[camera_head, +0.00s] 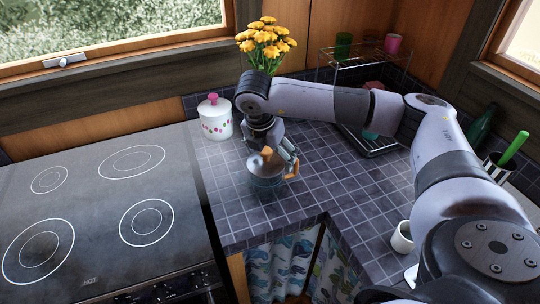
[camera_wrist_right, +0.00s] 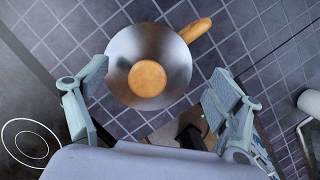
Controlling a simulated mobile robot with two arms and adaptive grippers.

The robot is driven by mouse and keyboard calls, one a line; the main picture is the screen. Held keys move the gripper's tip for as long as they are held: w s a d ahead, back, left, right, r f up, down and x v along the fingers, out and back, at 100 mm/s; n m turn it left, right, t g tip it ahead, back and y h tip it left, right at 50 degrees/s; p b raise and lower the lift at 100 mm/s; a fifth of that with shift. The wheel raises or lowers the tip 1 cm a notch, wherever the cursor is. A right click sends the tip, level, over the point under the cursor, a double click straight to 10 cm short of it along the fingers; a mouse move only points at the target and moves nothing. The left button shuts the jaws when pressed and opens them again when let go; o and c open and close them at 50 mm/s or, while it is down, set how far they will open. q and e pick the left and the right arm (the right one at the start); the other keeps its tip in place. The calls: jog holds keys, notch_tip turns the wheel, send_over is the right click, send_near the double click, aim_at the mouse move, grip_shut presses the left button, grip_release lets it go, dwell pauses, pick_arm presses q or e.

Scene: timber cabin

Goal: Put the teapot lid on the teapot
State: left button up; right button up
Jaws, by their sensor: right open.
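The teapot (camera_head: 266,184) stands on the dark tiled counter just right of the stove, with its wooden handle (camera_head: 292,171) to the right. The metal lid (camera_head: 254,164) with a round wooden knob is over the teapot's top and appears to rest on it. In the right wrist view the lid (camera_wrist_right: 125,60) hides the teapot's body, and the teapot handle (camera_wrist_right: 196,30) sticks out beyond its rim. My right gripper (camera_wrist_right: 160,80) is open, a finger either side of the lid and apart from the knob. It hangs just above the teapot in the head view (camera_head: 272,146). My left gripper is not in view.
A white jar (camera_head: 216,122) with a pink knob stands behind left, by yellow flowers (camera_head: 265,40). A wire rack (camera_head: 375,140) is at the back right. A white cup (camera_head: 402,238) stands near the counter's right front. Tiles right of the teapot are clear.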

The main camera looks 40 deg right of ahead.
jog(key=v, duration=1.1)
jog(key=shift+r, duration=0.2)
jog(key=shift+a, duration=0.1)
